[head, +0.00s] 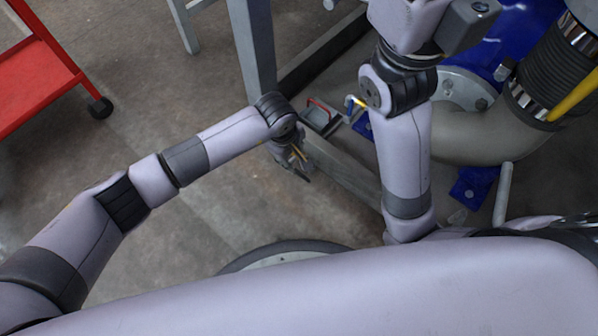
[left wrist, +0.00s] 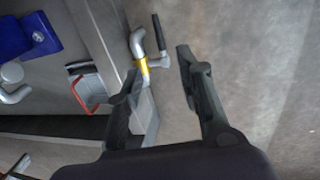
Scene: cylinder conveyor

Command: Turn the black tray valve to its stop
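A small valve with a black handle (left wrist: 158,32) shows in the left wrist view. The handle rises from a grey metal pipe (left wrist: 137,42) with a yellow band (left wrist: 141,65). My left gripper (left wrist: 160,66) is open, with its two fingers apart and a short metal stub of the valve showing between the tips. The black handle lies just beyond the tips, and I see nothing gripped. In the head view my left gripper (head: 297,163) points down beside the grey frame, where the valve is mostly hidden. My right arm reaches up past the top edge, and its gripper is out of view.
A thick beige pipe (head: 480,138) and blue flanges stand at the right. A red cart (head: 35,80) is at the far left. Open floor (head: 150,120) lies left of the frame.

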